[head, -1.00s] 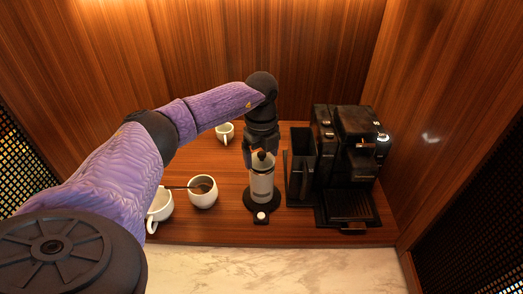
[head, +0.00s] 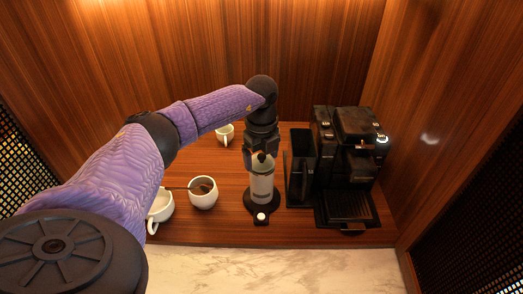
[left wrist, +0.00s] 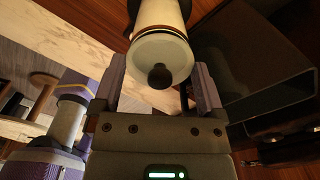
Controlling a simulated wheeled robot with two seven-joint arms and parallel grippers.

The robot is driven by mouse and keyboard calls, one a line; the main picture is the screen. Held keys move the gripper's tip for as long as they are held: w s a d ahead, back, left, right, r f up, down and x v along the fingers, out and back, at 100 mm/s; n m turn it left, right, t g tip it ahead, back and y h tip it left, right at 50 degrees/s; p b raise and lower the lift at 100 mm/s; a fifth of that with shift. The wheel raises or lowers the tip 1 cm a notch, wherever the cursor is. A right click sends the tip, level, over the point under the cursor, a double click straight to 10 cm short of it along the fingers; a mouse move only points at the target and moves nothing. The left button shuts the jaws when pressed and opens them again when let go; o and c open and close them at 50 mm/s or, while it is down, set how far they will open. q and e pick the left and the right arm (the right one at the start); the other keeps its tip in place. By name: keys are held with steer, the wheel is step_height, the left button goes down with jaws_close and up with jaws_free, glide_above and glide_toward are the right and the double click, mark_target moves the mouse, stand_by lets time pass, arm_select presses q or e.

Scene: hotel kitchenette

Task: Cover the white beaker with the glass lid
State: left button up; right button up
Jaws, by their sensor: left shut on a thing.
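The white beaker (head: 262,186) stands upright on a round black base at the middle of the counter, and it also shows in the left wrist view (left wrist: 160,14). The glass lid (left wrist: 160,55) is a round clear disc with a black knob, seen in the left wrist view across the beaker's top end. Its dark knob also shows in the head view. My left gripper (head: 261,152) is above the beaker, pointing down, shut on the lid with a finger on either side. Whether the lid touches the beaker's rim cannot be told. My right gripper is not in view.
A white cup with a spoon (head: 203,196) and another white cup (head: 160,207) stand to the left. A third cup (head: 225,134) stands behind. A black coffee machine (head: 350,165) stands close on the right. The marble front strip (head: 270,270) is clear.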

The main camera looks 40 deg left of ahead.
arm_select(q)
steer(key=shift+f, duration=0.35)
stand_by(0.7)
steer(key=o, duration=0.9)
step_height(320, 180, up, 3)
steer(key=p, duration=0.3)
steer(key=shift+f, duration=0.1)
step_height(320, 180, up, 3)
steer(key=p, duration=0.2)
steer(key=shift+f+p, duration=0.1)
steer(key=shift+p, duration=0.2)
steer(key=shift+r+p, duration=0.8)
steer(key=shift+r, duration=0.05)
steer(key=shift+f, duration=0.15)
